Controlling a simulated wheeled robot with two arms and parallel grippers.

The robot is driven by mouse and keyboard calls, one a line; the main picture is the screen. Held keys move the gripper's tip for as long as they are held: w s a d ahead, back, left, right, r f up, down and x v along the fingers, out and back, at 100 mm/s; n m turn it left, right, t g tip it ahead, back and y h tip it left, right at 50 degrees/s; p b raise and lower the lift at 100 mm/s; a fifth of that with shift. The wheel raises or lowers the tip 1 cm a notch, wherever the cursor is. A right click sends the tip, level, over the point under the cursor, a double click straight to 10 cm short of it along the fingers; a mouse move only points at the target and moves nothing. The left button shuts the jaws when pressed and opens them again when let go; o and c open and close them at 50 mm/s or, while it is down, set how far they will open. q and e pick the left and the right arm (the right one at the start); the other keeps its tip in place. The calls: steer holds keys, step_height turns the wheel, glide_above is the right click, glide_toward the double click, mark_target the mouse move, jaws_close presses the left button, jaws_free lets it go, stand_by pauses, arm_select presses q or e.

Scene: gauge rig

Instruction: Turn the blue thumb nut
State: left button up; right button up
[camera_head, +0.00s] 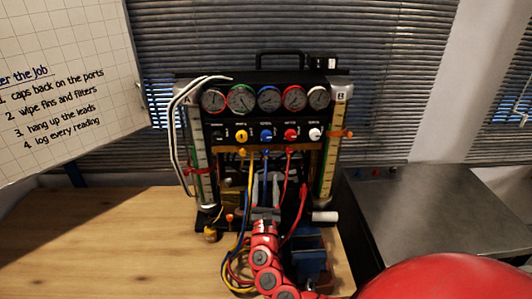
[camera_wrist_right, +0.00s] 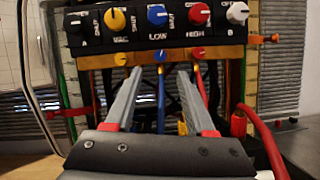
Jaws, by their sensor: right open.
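The blue thumb nut (camera_head: 266,152) sits on the brass-coloured strip below the blue LOW knob (camera_head: 266,135), at the top of the blue hose. In the right wrist view the blue thumb nut (camera_wrist_right: 160,56) shows between and just beyond the tips of my right gripper (camera_wrist_right: 160,72). My right gripper (camera_head: 266,180) is open and empty, pointing at the rig from the front and below the nut. It appears apart from the nut. The blue hose runs down between the fingers. My left gripper is in neither view.
A yellow nut (camera_wrist_right: 120,59) and a red nut (camera_wrist_right: 198,53) sit close on either side. Yellow and red hoses hang in front of the gauge rig (camera_head: 262,83). The wooden table (camera_head: 100,240) is clear at left.

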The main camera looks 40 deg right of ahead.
mark_target(266, 153)
steer(key=p+x, duration=0.1)
steer(key=x, duration=0.8)
steer(key=shift+c, duration=0.2)
jaws_close()
